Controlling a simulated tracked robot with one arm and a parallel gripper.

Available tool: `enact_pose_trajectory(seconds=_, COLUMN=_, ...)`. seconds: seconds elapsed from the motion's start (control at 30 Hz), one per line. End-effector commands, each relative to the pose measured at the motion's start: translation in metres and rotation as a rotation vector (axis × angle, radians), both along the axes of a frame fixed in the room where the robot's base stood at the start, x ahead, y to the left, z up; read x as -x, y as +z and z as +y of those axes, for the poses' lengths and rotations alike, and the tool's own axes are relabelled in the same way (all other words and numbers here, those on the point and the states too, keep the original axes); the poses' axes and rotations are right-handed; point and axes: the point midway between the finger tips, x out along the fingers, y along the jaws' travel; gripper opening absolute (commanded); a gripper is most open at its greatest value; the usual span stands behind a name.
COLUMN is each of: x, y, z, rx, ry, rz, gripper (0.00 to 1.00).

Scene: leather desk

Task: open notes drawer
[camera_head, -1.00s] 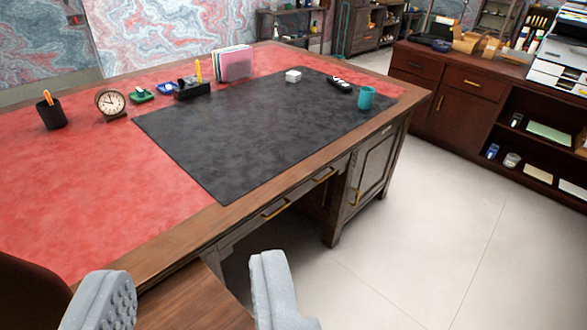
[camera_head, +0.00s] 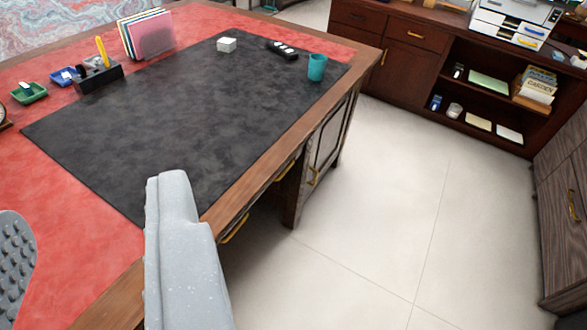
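The desk (camera_head: 262,155) has drawers under its front edge with brass handles. One drawer handle (camera_head: 235,229) shows just right of my gripper's right finger, and another handle (camera_head: 286,170) is farther along the edge. No label tells which drawer is the notes drawer. My gripper (camera_head: 95,262) is open and empty, its grey fingers wide apart in the lower left. The right finger covers part of the desk edge. The drawer fronts are mostly hidden under the desktop.
A dark cabinet (camera_head: 400,60) stands behind, and a grey wood cabinet (camera_head: 560,220) at right. The floor (camera_head: 400,200) between is clear.

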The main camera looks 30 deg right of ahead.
Motion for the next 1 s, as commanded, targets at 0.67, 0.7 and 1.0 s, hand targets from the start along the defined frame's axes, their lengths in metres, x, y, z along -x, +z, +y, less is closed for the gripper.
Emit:
enact_pose_trajectory(seconds=0.67, x=-0.121, y=-0.049, z=-0.043, rx=-0.228, ry=-0.091, rz=-0.011, gripper=0.33)
enact_pose_trajectory(seconds=0.7, x=-0.137, y=-0.059, z=-0.050, rx=-0.262, ry=-0.104, rz=-0.010, gripper=0.33)
enact_pose_trajectory(seconds=1.0, x=-0.239, y=-0.144, z=-0.098, rx=-0.515, ry=-0.188, rz=-0.041, gripper=0.33)
